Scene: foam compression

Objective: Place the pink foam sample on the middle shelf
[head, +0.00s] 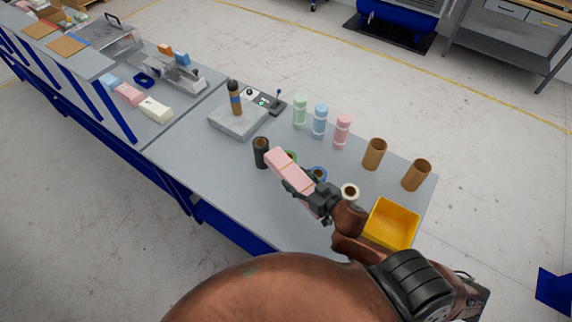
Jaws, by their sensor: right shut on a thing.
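A pink foam block (288,168) is held in my right gripper (305,195), which is shut on its near end. The block points up and left, over the grey bench near a black roll and partly in front of a green-rimmed one. Whether it touches anything below cannot be told. Another pink block (128,94) lies between a blue block (110,82) and a white block (155,108) on the left bench. A raised grey shelf (85,62) runs along the far left; which level is the middle one cannot be told. My left gripper is not in view.
Near the held block stand a black roll (261,152) and a white-rimmed roll (349,192). Green, blue and pink cylinders (342,131), brown tubes (374,154) and a yellow bin (391,222) stand rightward. A test device (238,120) is behind. The bench's front left is clear.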

